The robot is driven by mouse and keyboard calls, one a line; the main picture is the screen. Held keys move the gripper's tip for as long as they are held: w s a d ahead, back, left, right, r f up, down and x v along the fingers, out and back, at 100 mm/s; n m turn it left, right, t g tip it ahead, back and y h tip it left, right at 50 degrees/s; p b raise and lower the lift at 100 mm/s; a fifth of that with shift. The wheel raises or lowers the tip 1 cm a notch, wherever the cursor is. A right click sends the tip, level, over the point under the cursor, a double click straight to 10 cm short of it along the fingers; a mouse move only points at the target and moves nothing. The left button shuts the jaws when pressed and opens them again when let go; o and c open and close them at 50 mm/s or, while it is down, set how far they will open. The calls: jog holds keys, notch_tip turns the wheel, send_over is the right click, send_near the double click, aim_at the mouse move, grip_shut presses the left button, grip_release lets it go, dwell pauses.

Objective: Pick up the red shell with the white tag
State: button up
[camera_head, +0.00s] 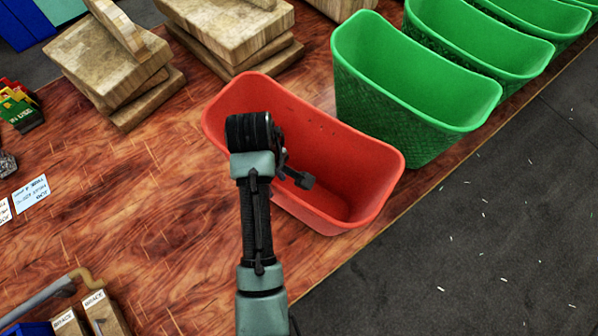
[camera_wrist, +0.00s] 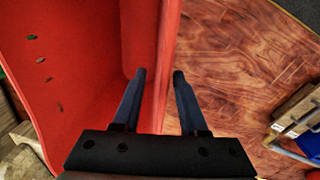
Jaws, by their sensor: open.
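The red shell (camera_head: 355,150) is an open, bin-like red container upright on the wooden table in the head view. It also fills the left half of the wrist view (camera_wrist: 60,85). No white tag shows on its visible faces. My gripper (camera_head: 299,179) hangs over the shell's near side in the head view, with its fingers partly hidden by my wrist. In the wrist view my gripper (camera_wrist: 159,73) is open, its two dark fingers on either side of the shell's wall. The left finger is on the inner side and the right one over the table side. Contact cannot be told.
Several green bins (camera_head: 410,95) stand in a row behind the red shell, the nearest close to it. Stacked wooden blocks (camera_head: 115,65) stand at the back left. White cards (camera_head: 30,193) lie at the left. Blocks labelled BRACE (camera_head: 105,312) sit at the front left. The table's edge runs along the right.

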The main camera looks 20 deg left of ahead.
jog(key=shift+w+d+f+p, duration=0.15)
jog(key=shift+f+p, duration=0.2)
jog(key=shift+f, duration=1.35)
grip_shut()
jog(key=shift+w+r, duration=0.1)
